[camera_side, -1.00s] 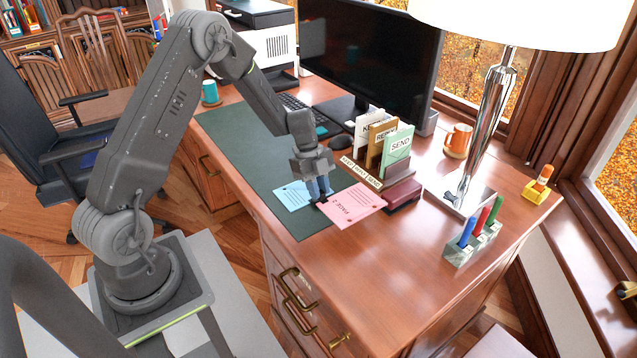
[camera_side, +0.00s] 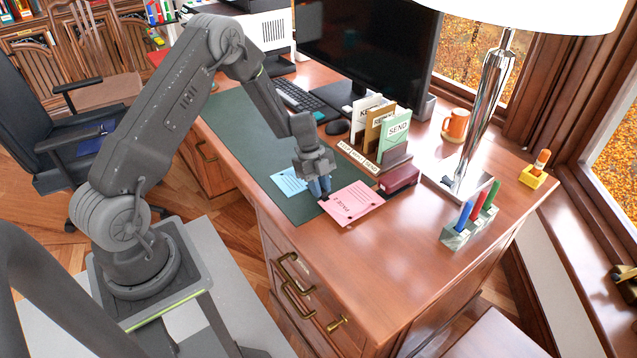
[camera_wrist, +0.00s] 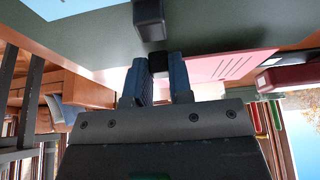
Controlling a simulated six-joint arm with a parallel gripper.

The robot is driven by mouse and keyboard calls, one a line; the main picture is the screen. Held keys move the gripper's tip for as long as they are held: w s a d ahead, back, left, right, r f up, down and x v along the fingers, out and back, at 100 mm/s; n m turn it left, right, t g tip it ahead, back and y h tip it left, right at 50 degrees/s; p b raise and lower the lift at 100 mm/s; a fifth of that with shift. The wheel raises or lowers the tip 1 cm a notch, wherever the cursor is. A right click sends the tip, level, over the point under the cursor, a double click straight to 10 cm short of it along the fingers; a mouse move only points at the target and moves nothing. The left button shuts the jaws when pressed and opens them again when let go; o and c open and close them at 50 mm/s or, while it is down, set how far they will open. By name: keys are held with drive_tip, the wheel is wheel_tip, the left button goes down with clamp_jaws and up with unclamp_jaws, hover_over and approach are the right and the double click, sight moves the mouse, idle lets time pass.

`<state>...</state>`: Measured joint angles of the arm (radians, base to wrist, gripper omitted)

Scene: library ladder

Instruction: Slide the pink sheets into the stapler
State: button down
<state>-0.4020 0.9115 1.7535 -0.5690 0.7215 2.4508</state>
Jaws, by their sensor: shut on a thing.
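The pink sheets (camera_side: 352,204) are near the desk's front edge, marked with a page label that reads upside down. The dark red stapler (camera_side: 400,180) lies just beyond the sheets' right end. The stapler (camera_wrist: 292,77) also shows at the right of the wrist view. I cannot tell whether the sheets touch its mouth.
A blue sheet (camera_side: 289,182) lies on the green desk mat (camera_side: 245,144), left of my gripper. A card sorter (camera_side: 394,158) stands behind the stapler. A lamp (camera_side: 487,110) and pen holder (camera_side: 470,228) stand to the right. The front right desk surface is clear.

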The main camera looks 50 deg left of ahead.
sight(338, 189)
drive_tip(key=shift+w+f, duration=0.1)
drive_tip(key=shift+f, duration=0.2)
drive_tip(key=shift+w, duration=2.95)
drive_tip(key=c, duration=0.9)
unclamp_jaws()
drive_tip(key=shift+c, duration=0.2)
wheel_tip(338, 189, up, 7)
